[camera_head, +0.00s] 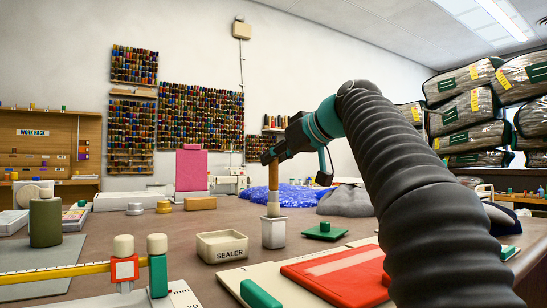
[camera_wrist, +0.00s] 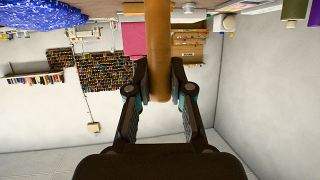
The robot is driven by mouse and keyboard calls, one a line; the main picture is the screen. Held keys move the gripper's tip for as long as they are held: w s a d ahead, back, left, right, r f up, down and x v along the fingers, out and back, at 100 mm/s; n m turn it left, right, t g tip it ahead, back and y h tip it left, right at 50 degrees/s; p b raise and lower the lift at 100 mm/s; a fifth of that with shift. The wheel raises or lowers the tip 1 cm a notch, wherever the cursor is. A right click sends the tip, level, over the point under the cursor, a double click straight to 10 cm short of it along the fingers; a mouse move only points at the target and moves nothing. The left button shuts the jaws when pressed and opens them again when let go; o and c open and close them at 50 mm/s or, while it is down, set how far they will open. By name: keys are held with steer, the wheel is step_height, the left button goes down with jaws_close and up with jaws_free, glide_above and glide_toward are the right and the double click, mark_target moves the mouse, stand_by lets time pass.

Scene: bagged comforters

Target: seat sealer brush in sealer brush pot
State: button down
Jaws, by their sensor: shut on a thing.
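My gripper (camera_head: 272,157) is shut on the wooden handle of the sealer brush (camera_head: 273,179). In the wrist view my gripper (camera_wrist: 160,92) has its two fingers pressed on either side of the brush handle (camera_wrist: 158,45). The brush hangs upright, with its pale lower end at the mouth of the sealer brush pot (camera_head: 273,233), a small grey-white square cup on the table. The brush tip is not clearly visible; I cannot tell how far it is inside the pot. The wrist view does not show the pot.
A cream tray labelled SEALER (camera_head: 222,246) stands just left of the pot. A green block (camera_head: 324,231) lies to the right. A red board (camera_head: 340,274) and two knobbed posts (camera_head: 157,264) are in front. Blue fabric (camera_head: 275,194) lies behind.

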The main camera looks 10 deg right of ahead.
mark_target(277, 181)
steer(key=shift+f+b, duration=2.5)
steer(key=shift+f, duration=0.35)
stand_by(1.6)
steer(key=shift+c, duration=1.6)
jaws_free()
steer(key=shift+r, duration=0.1)
steer(key=shift+s+d+r+p, duration=0.4)
steer(key=shift+s+r+p, duration=0.05)
steer(key=shift+s+r, duration=0.2)
steer(key=shift+s+d+r+p, duration=0.4)
steer(key=shift+s+r, duration=0.2)
steer(key=shift+s, duration=0.1)
steer(key=shift+s+d+r+p, duration=0.35)
steer(key=shift+s+r+p, duration=0.1)
steer(key=shift+s+r, duration=0.2)
steer(key=v, duration=1.2)
